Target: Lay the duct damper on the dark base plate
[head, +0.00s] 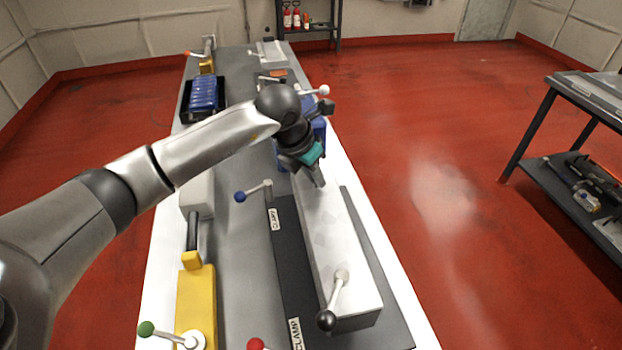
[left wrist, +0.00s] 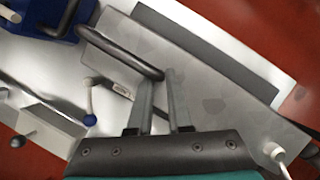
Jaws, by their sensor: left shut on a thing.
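The duct damper, a long pale grey box (head: 338,235) with a black-knobbed lever (head: 335,300) near its close end, lies along the dark base plate (head: 292,280). Whether its underside fully touches the plate is hard to tell. Two "CLAMP" labels show on the plate's left strip. My left gripper (head: 318,180) is at the damper's far end. In the left wrist view its fingers (left wrist: 170,75) are closed at a dark bar handle (left wrist: 125,52) above the damper (left wrist: 215,105). My right gripper is not in view.
A blue-knobbed lever (head: 255,190) stands left of the plate, and a red knob (head: 255,344) at the near edge. A yellow block (head: 196,300) with a green-knobbed lever is farther left. Blue parts in a black tray (head: 203,95) stand far left. Bare bench lies between.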

